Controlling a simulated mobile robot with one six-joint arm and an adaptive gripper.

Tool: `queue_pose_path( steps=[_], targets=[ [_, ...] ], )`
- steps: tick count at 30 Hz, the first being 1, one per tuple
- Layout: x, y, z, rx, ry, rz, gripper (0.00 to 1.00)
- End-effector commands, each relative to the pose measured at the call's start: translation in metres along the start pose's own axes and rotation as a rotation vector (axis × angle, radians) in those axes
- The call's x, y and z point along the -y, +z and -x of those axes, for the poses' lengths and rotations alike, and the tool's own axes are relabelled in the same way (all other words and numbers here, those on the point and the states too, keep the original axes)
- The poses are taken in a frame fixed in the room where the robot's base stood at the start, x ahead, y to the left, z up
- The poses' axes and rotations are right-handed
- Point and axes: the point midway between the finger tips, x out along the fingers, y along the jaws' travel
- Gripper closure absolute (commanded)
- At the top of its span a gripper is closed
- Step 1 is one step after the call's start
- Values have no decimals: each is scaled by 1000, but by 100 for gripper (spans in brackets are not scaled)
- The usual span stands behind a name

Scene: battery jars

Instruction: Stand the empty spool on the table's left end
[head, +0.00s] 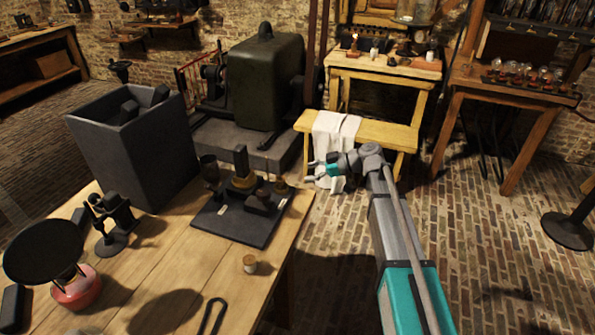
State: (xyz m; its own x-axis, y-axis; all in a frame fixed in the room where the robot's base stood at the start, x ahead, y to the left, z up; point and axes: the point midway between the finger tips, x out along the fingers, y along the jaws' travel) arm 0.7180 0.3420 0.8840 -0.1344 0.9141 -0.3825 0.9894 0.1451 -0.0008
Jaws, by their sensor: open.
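A small spool (249,264) with a pale top and a brownish middle stands upright on the wooden table (185,262), near the table's right edge. It is too small to tell whether anything is wound on it. My gripper (312,172) is open and empty, beyond the table's far right corner. It points left, in front of the white cloth on the yellow bench, well apart from the spool.
A black board (235,228) with several fittings lies behind the spool. A tall grey bin (135,150), a black stand (112,225) and a red burner with a black disc (76,290) crowd the left. A dark U-shaped piece (212,315) lies in front.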

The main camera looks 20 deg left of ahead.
Motion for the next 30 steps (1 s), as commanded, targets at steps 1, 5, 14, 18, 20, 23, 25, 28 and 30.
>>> queue_pose_path(
  steps=[1, 5, 14, 18, 20, 23, 25, 28, 30],
  targets=[
    [0, -2, 9, 0, 1, -1, 21],
    [0, -2, 24, 0, 1, 0, 21],
    [0, 0, 35, 0, 0, 1, 21],
    [0, 0, 35, 0, 0, 1, 21],
    [0, 0, 35, 0, 0, 1, 21],
    [0, 0, 35, 0, 0, 1, 21],
    [0, 0, 35, 0, 0, 1, 21],
    [0, 0, 35, 0, 0, 1, 21],
    [0, 0, 35, 0, 0, 1, 21]
  ],
)
